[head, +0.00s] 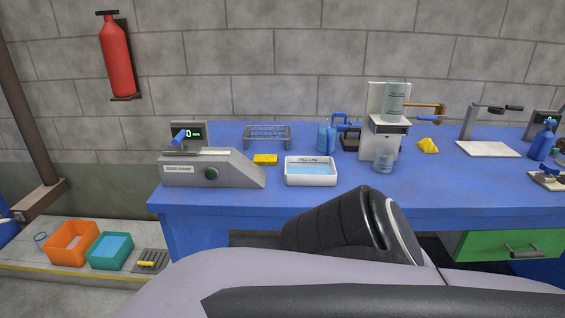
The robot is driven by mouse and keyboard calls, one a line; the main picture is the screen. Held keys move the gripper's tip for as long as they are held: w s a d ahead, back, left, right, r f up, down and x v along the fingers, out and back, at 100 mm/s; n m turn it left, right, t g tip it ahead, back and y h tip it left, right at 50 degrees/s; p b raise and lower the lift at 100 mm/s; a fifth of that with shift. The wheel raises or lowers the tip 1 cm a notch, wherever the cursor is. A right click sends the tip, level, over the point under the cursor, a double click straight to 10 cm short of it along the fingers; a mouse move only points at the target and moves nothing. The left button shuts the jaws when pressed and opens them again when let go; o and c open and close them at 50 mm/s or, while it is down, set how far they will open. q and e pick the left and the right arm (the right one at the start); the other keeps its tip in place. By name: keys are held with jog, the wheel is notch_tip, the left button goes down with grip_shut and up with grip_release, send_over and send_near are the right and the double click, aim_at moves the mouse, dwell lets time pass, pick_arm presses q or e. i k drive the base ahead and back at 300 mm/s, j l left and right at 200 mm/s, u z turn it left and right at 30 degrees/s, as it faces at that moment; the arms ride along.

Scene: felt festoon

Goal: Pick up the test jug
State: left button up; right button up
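A blue jug-like vessel (326,138) stands on the blue bench behind the white tray, with a blue handle shape beside it on its right; I cannot tell whether the two are one piece. A small clear cup (383,162) stands at the front foot of the white dispenser. I cannot tell for certain which of these is the test jug. Neither gripper shows; only parts of my own arm and body fill the lower middle and right.
The blue bench (240,203) holds a grey ramp unit (205,170), a yellow sponge (265,159), a water-filled white tray (311,180), a wire rack (268,132), the white dispenser (376,135) and a yellow cloth (428,145). Orange (72,243) and teal (110,250) bins sit low left. A green drawer (510,244) juts out right.

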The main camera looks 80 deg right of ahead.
aim_at(327, 129)
jog(key=z, duration=2.75)
jog(key=i+j+u, duration=0.15)
jog(key=j, duration=0.25)
jog(key=i, duration=0.05)
